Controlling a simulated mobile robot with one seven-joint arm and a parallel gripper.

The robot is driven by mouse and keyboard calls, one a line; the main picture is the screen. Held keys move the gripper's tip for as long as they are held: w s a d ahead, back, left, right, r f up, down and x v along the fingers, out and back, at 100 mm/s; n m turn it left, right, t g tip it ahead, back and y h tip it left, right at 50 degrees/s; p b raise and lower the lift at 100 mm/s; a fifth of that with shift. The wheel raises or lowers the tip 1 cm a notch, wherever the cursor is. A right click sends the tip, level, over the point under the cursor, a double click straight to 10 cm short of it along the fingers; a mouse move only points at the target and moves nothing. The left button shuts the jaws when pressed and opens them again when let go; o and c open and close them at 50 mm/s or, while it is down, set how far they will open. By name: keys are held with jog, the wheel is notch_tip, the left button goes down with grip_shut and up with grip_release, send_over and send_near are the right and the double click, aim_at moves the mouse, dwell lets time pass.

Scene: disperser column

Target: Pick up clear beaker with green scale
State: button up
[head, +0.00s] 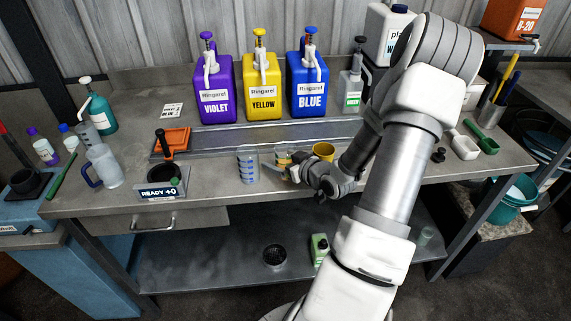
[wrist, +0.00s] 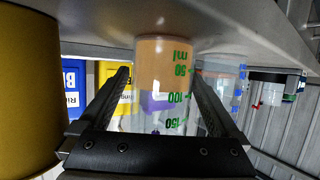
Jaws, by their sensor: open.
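The clear beaker with green scale (head: 283,156) stands on the bench between a blue-marked beaker and a yellow cup. In the wrist view, which is upside down, the beaker (wrist: 163,85) shows green marks of 50, 100 and 150 ml and an orange-tan tint at its base end. My gripper (head: 281,171) is open at the beaker in the head view. In the wrist view my gripper's fingers (wrist: 161,74) lie on either side of the beaker, with gaps visible. The head view partly hides the beaker behind the gripper.
The blue-marked beaker (head: 247,168) stands close on the left; the yellow cup (head: 323,151) stands close on the right. Violet (head: 217,90), yellow (head: 261,88) and blue (head: 307,87) dispensers stand behind. A READY display (head: 160,193) is at the front left.

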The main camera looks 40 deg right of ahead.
jog(key=shift+w+f, duration=0.15)
jog(key=shift+w, duration=0.3)
jog(key=c, duration=1.4)
jog(key=shift+c, duration=0.2)
